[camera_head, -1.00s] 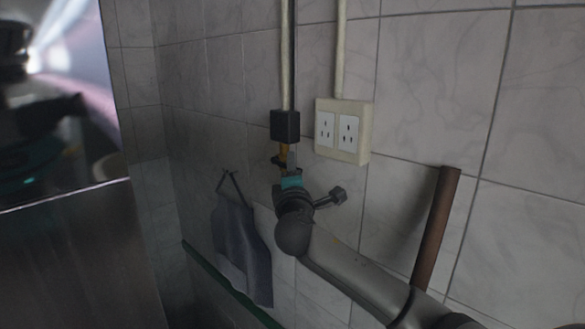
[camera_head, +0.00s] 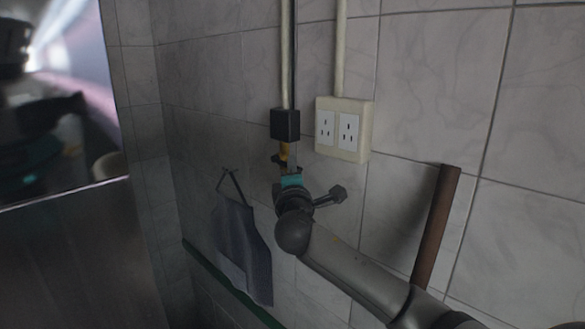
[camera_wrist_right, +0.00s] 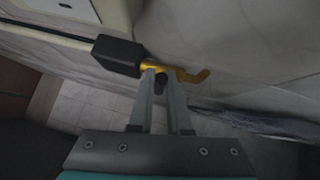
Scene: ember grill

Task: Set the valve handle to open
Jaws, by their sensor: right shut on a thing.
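The yellow valve (camera_head: 284,150) hangs below a black box (camera_head: 285,124) on the pipe by the tiled wall. In the right wrist view, its yellow handle (camera_wrist_right: 194,76) sticks out to the right with a bent end. My right gripper (camera_head: 289,167) is at the valve from below, its fingertips closed on the handle. The wrist view shows the two fingertips (camera_wrist_right: 162,76) meeting the yellow part, with a small dark piece between them. The fingers hide part of the handle. My left gripper is not in view.
A cream double socket (camera_head: 367,140) is just right of the valve. A grey cloth (camera_head: 240,245) hangs from a hook at lower left. A green rail (camera_head: 225,280) runs along the wall. A brown bar (camera_head: 437,225) leans at the right. A shiny metal panel (camera_head: 70,250) stands at the left.

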